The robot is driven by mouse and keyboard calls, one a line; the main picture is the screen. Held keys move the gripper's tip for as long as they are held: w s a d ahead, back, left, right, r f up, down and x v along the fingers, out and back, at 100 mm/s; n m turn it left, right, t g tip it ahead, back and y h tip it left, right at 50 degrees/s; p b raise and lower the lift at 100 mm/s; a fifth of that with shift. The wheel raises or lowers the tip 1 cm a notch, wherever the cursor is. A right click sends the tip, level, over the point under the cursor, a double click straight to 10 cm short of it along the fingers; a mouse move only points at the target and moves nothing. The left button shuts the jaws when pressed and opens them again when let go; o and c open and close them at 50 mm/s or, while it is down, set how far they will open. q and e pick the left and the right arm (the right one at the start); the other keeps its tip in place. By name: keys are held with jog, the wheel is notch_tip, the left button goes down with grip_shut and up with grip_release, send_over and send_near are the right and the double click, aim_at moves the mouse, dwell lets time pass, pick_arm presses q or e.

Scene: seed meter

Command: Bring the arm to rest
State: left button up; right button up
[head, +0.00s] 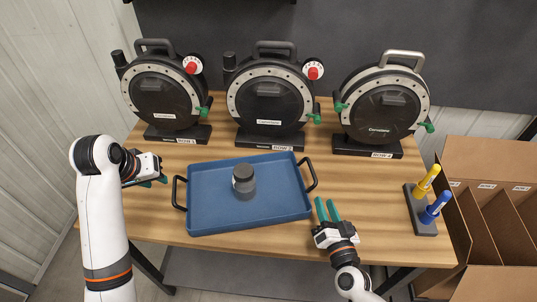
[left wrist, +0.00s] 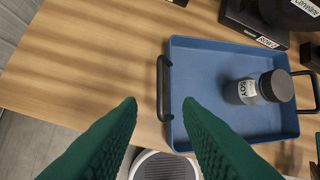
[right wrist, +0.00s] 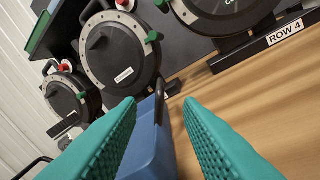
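My left gripper (head: 158,178) is over the left part of the wooden table, left of the blue tray. In the left wrist view its green fingers (left wrist: 160,108) are apart with nothing between them. My right gripper (head: 327,209) is over the table's front part, just right of the tray, with its green fingers pointing toward the back. In the right wrist view these fingers (right wrist: 160,110) are apart and hold nothing. The blue tray (head: 215,215) lies on the table, with a dark-lidded jar (head: 244,184) standing in it. The jar (left wrist: 247,90) has a label reading "SOY".
Three round black seed meters (head: 166,95), (head: 268,98), (head: 384,108) stand along the table's back. A block (head: 424,222) with a yellow and a blue marker is at the right, beside a divided cardboard box (head: 489,225). The table (head: 365,190) is bare between tray and block.

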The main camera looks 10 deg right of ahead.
pick_arm(q)
jog(key=shift+f, duration=0.1)
pick_arm(e)
jog(key=shift+a, duration=0.1)
dwell(0.3)
